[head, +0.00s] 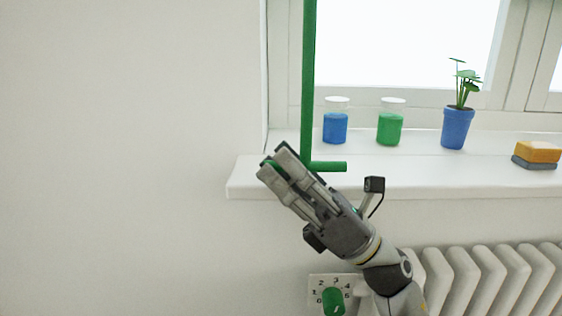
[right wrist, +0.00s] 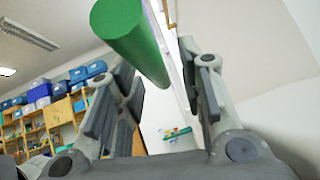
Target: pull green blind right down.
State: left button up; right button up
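A green vertical rod (head: 308,80) hangs in front of the left side of the window, with a green crossbar handle (head: 330,167) at its lower end by the sill. My right gripper (head: 277,160) is at the left part of the handle, and its fingers hide some of it; a bit of green shows at the fingertips. In the right wrist view, the round end of a green bar (right wrist: 137,38) looms close at the top, partly over the left finger. The fingers (right wrist: 165,90) stand apart, and no firm hold shows. My left gripper is out of view.
The white windowsill (head: 245,180) bears a blue jar (head: 335,127), a green jar (head: 390,128), a potted plant (head: 456,128) and a sponge (head: 537,153). Below are a radiator (head: 490,285) and a numbered dial with a green knob (head: 333,301). Bare wall fills the left.

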jog(key=shift+a+r, duration=0.25)
grip_shut()
jog(key=shift+f, duration=0.1)
dwell(0.3)
